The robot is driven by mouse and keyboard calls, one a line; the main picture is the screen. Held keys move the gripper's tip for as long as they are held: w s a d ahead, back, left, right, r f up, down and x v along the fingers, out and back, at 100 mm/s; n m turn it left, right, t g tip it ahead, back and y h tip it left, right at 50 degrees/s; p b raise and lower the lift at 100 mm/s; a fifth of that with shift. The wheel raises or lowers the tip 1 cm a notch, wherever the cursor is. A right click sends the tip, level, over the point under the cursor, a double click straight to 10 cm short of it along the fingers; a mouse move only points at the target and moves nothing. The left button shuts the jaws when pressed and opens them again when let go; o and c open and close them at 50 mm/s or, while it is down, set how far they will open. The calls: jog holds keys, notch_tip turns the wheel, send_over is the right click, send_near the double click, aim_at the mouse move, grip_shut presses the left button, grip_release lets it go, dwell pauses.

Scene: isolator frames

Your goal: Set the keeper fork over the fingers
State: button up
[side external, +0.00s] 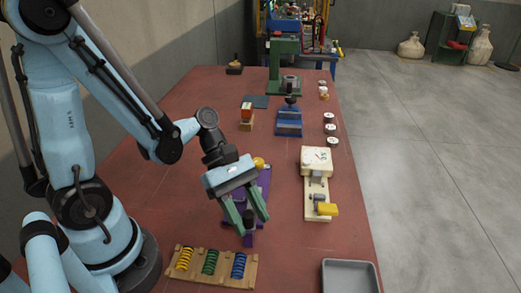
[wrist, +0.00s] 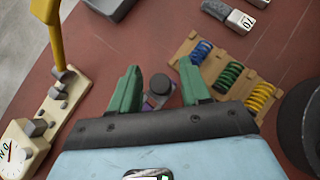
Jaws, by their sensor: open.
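My gripper (side external: 253,226) is open, its two green fingers pointing down and apart, with nothing seen held. A purple fixture (side external: 264,184) stands on the bench beneath and behind it, partly hidden by the gripper. A dark round knob or post (side external: 249,222) at its near end shows between the fingers. In the wrist view, the dark knob (wrist: 160,84) shows between the fingers of my gripper (wrist: 159,66); contact cannot be told. A yellow ball (side external: 258,162) shows at the fixture's far end. I cannot pick out the keeper fork or the fingers with certainty.
A wooden rack (side external: 188,285) with yellow, green and blue springs lies in front. A grey tray (side external: 350,263) is at the near right. A cream fixture with a dial (side external: 316,162) and yellow handle stands right. Blue and green fixtures stand farther back. Bare red bench lies between.

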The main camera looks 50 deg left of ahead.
grip_shut()
dwell(0.3)
jog(key=shift+w, duration=0.1)
jog(key=shift+w+a, duration=1.4)
grip_release()
jog(key=shift+r, duration=0.1)
jog(key=v, duration=1.2)
